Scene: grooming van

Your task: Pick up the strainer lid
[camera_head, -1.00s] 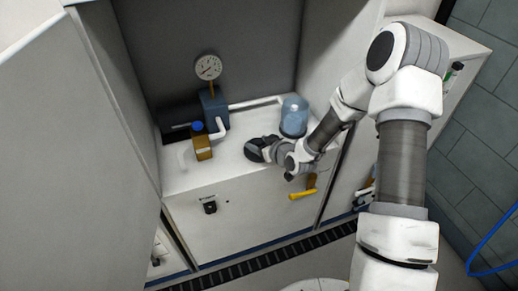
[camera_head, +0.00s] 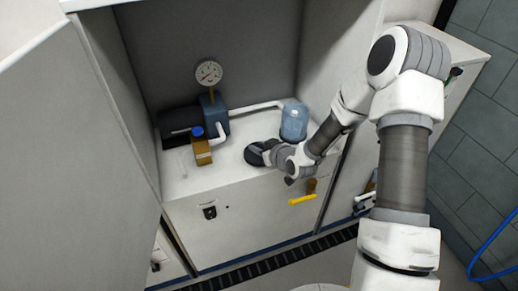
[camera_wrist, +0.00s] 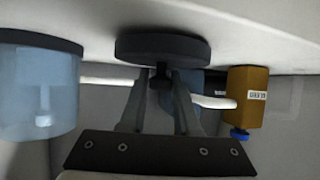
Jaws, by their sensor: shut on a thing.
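The strainer lid is a dark round disc with a small knob. In the head view the lid (camera_head: 253,155) is on or just over the white counter, left of the clear blue strainer bowl (camera_head: 293,122). My gripper (camera_head: 268,154) reaches it from the right and covers part of it. In the wrist view, which is upside down, the lid (camera_wrist: 162,46) shows beyond my fingers, and my gripper (camera_wrist: 160,82) is shut on its knob. The strainer bowl (camera_wrist: 38,95) shows at the left there. I cannot tell whether the lid touches the counter.
A brown box with a blue cap (camera_head: 201,147) stands left of the lid. Behind it are a blue pump block (camera_head: 214,112), a gauge (camera_head: 208,74) and a white pipe (camera_head: 258,106). A yellow handle (camera_head: 303,200) sticks out of the front panel. Cabinet walls enclose both sides.

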